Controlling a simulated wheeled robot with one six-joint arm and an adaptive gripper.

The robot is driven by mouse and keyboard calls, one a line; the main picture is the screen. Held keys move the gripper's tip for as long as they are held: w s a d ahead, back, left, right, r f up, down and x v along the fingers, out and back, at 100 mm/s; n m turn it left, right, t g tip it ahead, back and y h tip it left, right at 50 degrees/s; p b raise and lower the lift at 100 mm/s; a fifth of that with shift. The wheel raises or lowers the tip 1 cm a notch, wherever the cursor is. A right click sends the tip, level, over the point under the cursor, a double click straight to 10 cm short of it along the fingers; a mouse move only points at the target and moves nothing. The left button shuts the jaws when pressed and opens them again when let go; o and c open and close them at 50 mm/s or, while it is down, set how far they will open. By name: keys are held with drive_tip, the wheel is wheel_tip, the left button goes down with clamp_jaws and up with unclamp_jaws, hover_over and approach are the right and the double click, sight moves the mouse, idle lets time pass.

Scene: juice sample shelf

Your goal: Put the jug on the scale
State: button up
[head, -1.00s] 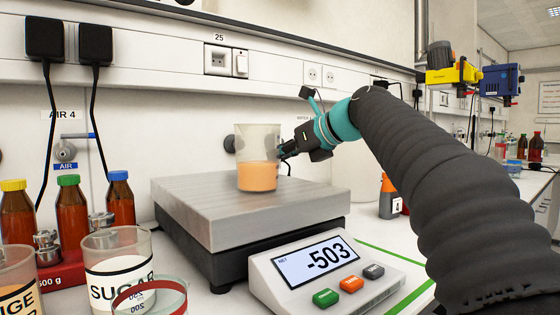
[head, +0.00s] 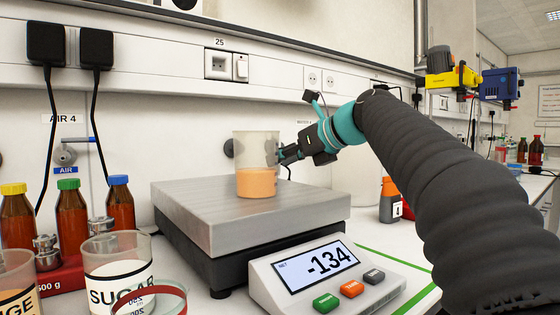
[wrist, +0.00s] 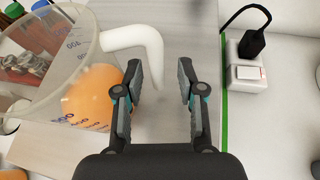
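The clear jug (head: 257,150) with orange juice in its lower part stands upright on the metal plate of the scale (head: 200,215). My gripper (wrist: 160,68) looks open there, with a gap between the two fingers. The exact contact with the handle is hard to see.
A sugar beaker (head: 118,270), an orange-labelled beaker (head: 15,285) and several brown bottles (head: 72,222) stand at the left. An orange-capped bottle (head: 390,200) is behind the scale on the right. The wall is close behind the plate.

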drive_tip(key=v, duration=1.1)
drive_tip(key=shift+p, duration=0.4)
